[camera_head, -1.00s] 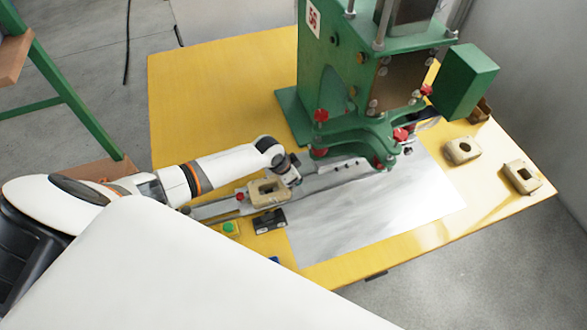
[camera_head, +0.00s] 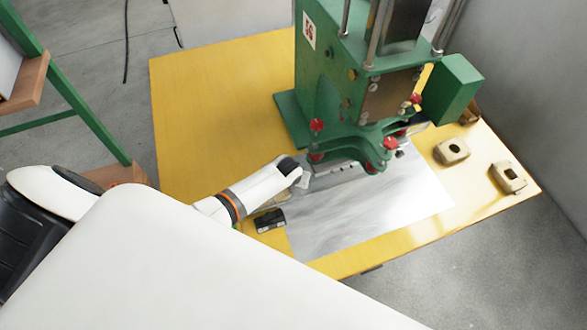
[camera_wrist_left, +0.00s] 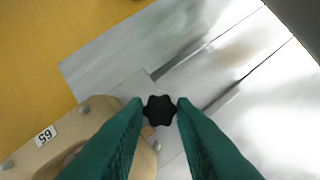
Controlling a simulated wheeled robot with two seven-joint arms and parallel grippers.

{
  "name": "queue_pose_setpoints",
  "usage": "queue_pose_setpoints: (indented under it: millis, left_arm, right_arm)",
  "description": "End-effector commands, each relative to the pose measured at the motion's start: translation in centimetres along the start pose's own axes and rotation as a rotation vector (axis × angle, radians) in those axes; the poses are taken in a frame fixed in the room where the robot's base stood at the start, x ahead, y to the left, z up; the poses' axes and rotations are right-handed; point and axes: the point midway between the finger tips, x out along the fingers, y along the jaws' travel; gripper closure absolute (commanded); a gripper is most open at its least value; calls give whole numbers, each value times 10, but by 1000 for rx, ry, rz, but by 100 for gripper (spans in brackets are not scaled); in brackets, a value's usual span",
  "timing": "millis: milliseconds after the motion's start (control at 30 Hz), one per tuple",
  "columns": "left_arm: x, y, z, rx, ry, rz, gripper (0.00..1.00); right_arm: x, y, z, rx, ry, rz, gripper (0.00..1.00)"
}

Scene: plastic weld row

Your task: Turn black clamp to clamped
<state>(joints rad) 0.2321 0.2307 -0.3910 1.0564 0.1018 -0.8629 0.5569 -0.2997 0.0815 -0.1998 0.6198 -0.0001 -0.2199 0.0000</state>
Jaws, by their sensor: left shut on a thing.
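The black clamp (camera_wrist_left: 159,110) is a dark lobed knob in the middle of the left wrist view. My left gripper (camera_wrist_left: 159,112) has its two green fingertips on either side of it and is shut on it. The knob stands beside a beige block (camera_wrist_left: 95,130) marked 65. In the head view my left arm reaches in to the left gripper (camera_head: 300,182), just in front of the green press (camera_head: 335,95). The black clamp is hidden behind the arm there. My right gripper is not in view.
The press stands on a yellow table (camera_head: 210,110) with a metal sheet (camera_head: 370,205) in front. A black box (camera_head: 270,220) lies near the arm. Two beige blocks, one nearer (camera_head: 452,151) and one at the right edge (camera_head: 507,177), lie at right. A green-framed rack (camera_head: 75,105) stands left.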

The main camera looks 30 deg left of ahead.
Motion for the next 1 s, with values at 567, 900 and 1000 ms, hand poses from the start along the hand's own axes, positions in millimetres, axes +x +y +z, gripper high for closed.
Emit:
queue_pose_setpoints:
  millis: [567,900,1000]
  left_arm:
    - [-1,-1,3,-50,-5,19,99]
    - [0,0,2,-49,-3,19,55]
    - [0,0,1,-48,-2,20,55]
  right_arm:
    - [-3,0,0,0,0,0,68]
    - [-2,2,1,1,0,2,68]
    - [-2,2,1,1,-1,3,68]
